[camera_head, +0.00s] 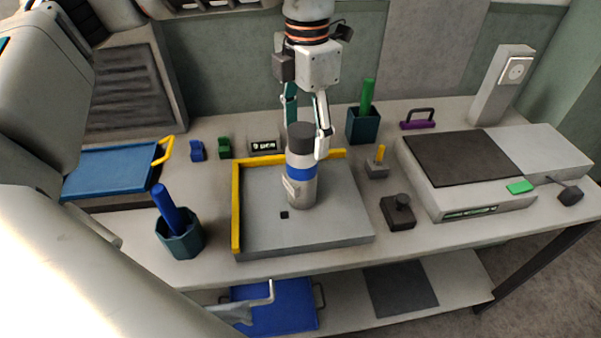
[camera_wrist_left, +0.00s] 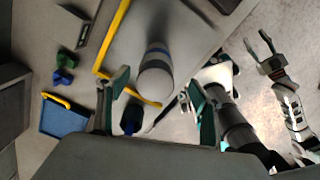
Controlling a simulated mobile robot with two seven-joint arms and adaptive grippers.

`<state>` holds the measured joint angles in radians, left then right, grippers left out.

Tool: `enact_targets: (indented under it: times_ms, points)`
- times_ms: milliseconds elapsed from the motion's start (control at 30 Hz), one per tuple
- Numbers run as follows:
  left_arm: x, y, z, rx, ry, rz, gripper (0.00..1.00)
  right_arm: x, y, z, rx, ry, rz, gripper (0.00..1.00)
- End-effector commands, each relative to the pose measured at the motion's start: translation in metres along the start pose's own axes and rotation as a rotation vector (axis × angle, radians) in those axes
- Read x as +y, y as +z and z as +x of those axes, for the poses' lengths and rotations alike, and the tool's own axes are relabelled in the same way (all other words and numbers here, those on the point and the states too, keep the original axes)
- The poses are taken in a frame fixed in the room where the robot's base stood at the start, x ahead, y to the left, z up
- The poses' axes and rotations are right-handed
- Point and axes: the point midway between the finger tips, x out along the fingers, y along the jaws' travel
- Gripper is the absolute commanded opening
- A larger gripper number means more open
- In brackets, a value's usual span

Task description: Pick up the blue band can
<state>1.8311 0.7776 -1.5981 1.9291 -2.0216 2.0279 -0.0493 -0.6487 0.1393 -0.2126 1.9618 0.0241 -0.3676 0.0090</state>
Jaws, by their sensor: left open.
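The blue band can (camera_head: 301,190) is a grey cylinder with a dark top and a blue band round its middle. It stands upright on the grey board (camera_head: 340,222) with yellow edges. My left gripper (camera_head: 307,125) is open above and behind the can, pointing down, with one finger overlapping the can's upper right side. In the left wrist view the can (camera_wrist_left: 156,80) shows between the two spread fingers (camera_wrist_left: 162,108); contact cannot be told. My right gripper (camera_wrist_left: 262,52) shows in the left wrist view, with its prongs apart and nothing between them.
A holder with a blue rod (camera_head: 180,238) stands left of the board. Right of it are a joystick box (camera_head: 399,212), a yellow-lever switch (camera_head: 377,168) and a flat machine (camera_head: 465,165). A green-rod holder (camera_head: 363,127) stands behind. A blue tray (camera_head: 110,170) lies at left.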

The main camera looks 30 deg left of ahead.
Motion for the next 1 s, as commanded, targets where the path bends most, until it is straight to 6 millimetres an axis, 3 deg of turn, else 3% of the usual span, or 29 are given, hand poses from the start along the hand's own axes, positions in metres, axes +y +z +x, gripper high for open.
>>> enact_targets:
  times_ms: [400,700,733,933,1000]
  points:
    - [0.006,-0.003,0.051,0.001,-0.002,0.002,0.65,0.002,-0.006,-0.004,0.002,0.001,-0.002,0.40]
    - [0.006,-0.003,0.056,-0.002,-0.001,0.001,0.65,0.002,-0.006,-0.004,0.002,0.001,-0.002,0.40]
    - [0.006,-0.003,0.056,-0.001,-0.001,0.001,0.63,0.002,-0.006,-0.004,0.002,0.001,-0.002,0.40]
    - [0.006,-0.003,0.056,-0.001,-0.001,0.001,0.11,0.002,-0.006,-0.004,0.002,0.001,-0.001,0.40]
    - [0.006,-0.002,0.055,-0.002,-0.001,0.001,0.09,0.001,-0.006,-0.004,0.002,0.001,-0.001,0.40]
